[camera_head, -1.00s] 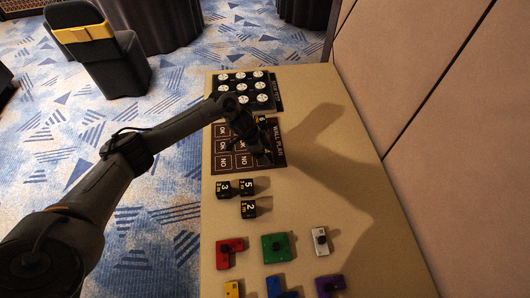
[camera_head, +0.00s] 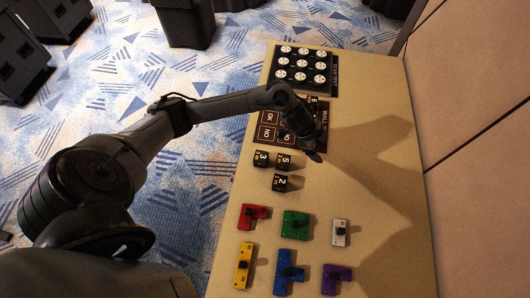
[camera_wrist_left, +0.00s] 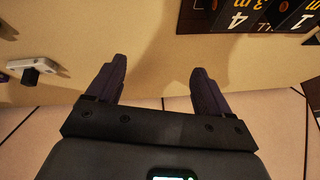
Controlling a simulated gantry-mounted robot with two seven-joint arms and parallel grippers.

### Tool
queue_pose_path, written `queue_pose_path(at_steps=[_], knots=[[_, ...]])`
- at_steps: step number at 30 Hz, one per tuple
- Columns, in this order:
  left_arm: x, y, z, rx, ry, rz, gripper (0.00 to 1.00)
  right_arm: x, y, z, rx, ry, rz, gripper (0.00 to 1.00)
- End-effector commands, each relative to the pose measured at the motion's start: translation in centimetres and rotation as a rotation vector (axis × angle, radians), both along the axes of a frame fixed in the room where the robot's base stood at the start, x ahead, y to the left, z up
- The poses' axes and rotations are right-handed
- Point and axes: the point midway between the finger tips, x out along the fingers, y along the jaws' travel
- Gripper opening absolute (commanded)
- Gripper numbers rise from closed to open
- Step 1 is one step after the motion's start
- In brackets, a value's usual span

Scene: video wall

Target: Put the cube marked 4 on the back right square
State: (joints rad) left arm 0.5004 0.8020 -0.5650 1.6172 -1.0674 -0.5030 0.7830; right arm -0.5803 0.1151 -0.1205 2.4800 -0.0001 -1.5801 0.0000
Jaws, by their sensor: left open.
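The cube marked 4 (camera_wrist_left: 237,18) shows at the top edge of the left wrist view, black with a white 4 and an orange label, partly cut off. I cannot make it out in the head view, where my arm covers part of the board. The dark board (camera_head: 268,118) has squares marked OK and NO; the back right square is not clearly visible. My left gripper (camera_head: 314,155) is over the board's near right edge. In the left wrist view the gripper (camera_wrist_left: 158,82) is open and empty, apart from the cube. My right gripper is out of view.
A cube marked 1 (camera_wrist_left: 307,22) is beside the 4. Cubes marked 3 (camera_head: 261,158), 5 (camera_head: 284,161) and 2 (camera_head: 281,183) stand in front of the board. Several coloured blocks lie nearer. A black tray with white discs (camera_head: 277,75) lies behind. A wall panel (camera_head: 480,130) borders the right.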

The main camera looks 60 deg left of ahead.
Motion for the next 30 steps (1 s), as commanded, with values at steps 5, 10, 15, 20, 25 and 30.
queue_pose_path(at_steps=[5, 10, 15, 20, 25, 30], knots=[[-4.2, -10.0, -1.4, -0.039, -0.150, 0.032, 0.81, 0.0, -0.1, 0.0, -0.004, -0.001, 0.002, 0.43], [-9.8, -12.1, -0.1, -0.051, -0.156, 0.245, 0.81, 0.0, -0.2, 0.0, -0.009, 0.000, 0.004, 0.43], [-16.7, -9.7, 0.7, -0.037, -0.020, 0.485, 0.81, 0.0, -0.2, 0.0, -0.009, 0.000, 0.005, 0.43], [-22.5, -7.3, 1.0, -0.026, 0.131, 0.641, 0.81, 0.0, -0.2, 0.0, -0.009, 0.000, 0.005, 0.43], [-26.0, -6.0, 1.3, -0.022, 0.229, 0.721, 0.81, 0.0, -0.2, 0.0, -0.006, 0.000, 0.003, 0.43], [-26.9, -5.7, 1.4, -0.022, 0.253, 0.738, 0.81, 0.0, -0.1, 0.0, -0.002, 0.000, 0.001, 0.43]])
